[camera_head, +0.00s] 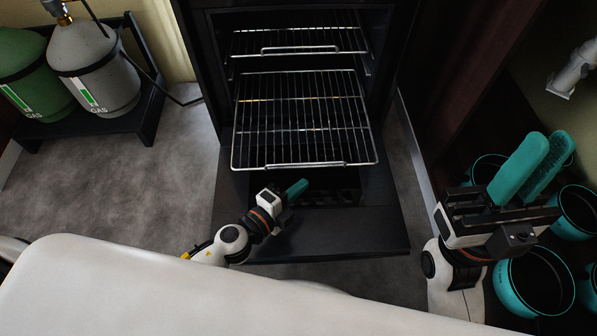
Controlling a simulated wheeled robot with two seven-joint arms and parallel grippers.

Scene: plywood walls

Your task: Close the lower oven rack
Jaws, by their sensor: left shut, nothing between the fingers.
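The lower oven rack (303,166) is a wire grid pulled out toward me from the dark oven (200,45). Its front bar is well in front of the oven opening. My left gripper (301,184) is shut and empty. It is just below and in front of the rack's front bar in the picture, near the middle, with a small gap showing between them. My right gripper (549,143) is off to the right, away from the rack, with its two teal fingers apart and nothing seen between them.
An upper rack (300,50) sits further inside the oven. The lowered dark oven door (350,232) lies under the lower rack. Several teal-rimmed pots (533,282) stand at the right. Gas cylinders (95,70) stand at the left. Grey floor (120,180) is clear left of the oven.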

